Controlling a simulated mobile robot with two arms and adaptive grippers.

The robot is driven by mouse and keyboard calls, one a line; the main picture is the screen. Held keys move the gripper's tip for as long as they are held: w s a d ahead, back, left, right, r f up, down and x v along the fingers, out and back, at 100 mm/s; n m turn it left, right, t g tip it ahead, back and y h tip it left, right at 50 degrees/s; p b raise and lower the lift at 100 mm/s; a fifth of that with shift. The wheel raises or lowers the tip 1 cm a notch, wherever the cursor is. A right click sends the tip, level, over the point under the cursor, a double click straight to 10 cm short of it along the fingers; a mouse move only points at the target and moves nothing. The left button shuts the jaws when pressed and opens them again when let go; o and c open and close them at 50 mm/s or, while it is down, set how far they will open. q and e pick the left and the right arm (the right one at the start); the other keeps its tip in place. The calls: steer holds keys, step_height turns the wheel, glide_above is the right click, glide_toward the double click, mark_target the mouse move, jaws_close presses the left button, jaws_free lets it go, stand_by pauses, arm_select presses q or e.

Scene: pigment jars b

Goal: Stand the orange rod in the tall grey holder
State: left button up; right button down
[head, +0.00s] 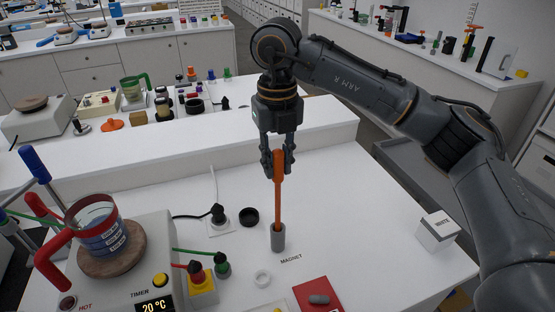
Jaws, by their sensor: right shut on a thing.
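The orange rod (279,200) stands nearly upright, with a thicker upper part and a thinner lower shaft. My right gripper (277,163) points down from above and is shut on the rod's upper part. The tall grey holder (278,240) stands on the white bench directly under the rod. The rod's lower end meets the top of the holder and looks to be inside its mouth; how deep it goes is hidden. My left gripper is not in view.
A hotplate (152,262) with a beaker (98,232) stands at the left. A black ring (249,217), a white ring (262,278) and a red pad (318,296) lie near the holder. A white box (436,231) stands at the right. The bench between is clear.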

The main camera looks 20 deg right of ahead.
mark_target(277, 178)
steer(key=shift+f+b, duration=1.75)
steer(key=shift+f, duration=0.6)
steer(key=c, duration=1.1)
jaws_free()
steer(key=shift+r, duration=0.2)
step_height(277, 178, up, 12)
steer(key=shift+f, duration=0.2)
